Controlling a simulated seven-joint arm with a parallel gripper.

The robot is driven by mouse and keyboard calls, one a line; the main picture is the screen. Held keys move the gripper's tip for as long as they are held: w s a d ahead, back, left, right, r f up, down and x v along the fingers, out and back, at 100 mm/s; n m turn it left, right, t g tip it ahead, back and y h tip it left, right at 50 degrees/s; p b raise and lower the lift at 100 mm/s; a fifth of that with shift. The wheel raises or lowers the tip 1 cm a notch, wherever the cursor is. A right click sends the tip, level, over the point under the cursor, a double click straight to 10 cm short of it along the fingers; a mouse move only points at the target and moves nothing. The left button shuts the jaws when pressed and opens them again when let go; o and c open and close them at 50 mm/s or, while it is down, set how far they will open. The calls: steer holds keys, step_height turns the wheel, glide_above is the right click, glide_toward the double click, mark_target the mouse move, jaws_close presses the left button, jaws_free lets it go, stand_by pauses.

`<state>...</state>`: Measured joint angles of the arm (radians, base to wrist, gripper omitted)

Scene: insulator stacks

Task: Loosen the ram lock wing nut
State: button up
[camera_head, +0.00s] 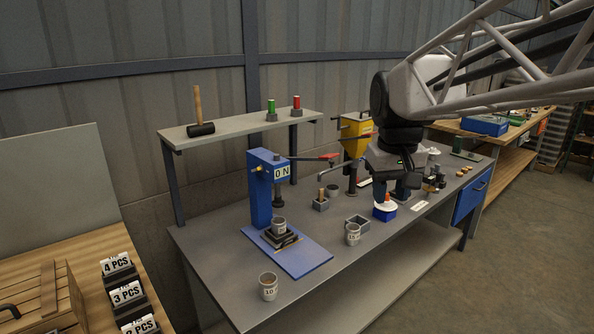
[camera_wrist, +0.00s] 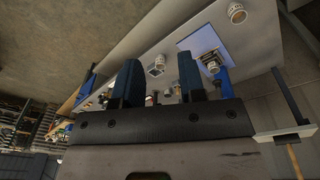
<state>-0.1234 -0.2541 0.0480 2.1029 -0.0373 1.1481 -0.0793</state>
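The blue press (camera_head: 259,190) stands on the bench with a sign reading "0 N" and a red-tipped lever (camera_head: 329,157) reaching right. A small brass-yellow piece (camera_head: 258,169) on the left side of its head looks like the ram lock wing nut; its wings are too small to make out. The press ram (camera_head: 278,194) is above a cup (camera_head: 278,226) on a dark stacked base. My gripper (camera_head: 396,192) is over the right half of the bench, well apart from the press. In the wrist view my gripper (camera_wrist: 160,60) shows two dark blue fingers spread apart, nothing held.
A shelf (camera_head: 240,127) with a mallet (camera_head: 200,128) is behind the press. A yellow machine (camera_head: 355,135) stands between press and gripper.

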steer(key=s+d+f+h, duration=0.1)
steer(key=s+d+f, duration=0.1)
steer(key=s+f, duration=0.3)
steer(key=s+d+f, duration=0.2)
steer(key=s+d, duration=0.1)
steer(key=s, duration=0.4)
steer(key=w+a+n+t+h, duration=0.1)
steer(key=w+a+n+h, duration=0.45)
steer(key=w, duration=0.95)
steer(key=w+a+n+t+h, duration=0.1)
steer(key=w+a+t+h, duration=0.15)
steer(key=w+a, duration=0.95)
steer(key=n+t+h, duration=0.4)
steer(key=n+t, duration=0.2)
steer(key=t, duration=0.2)
glide_toward(254, 170)
steer(key=x, duration=0.2)
steer(key=shift+d+r, duration=0.1)
steer(key=shift+d, duration=0.1)
steer(key=shift+x, duration=3.9)
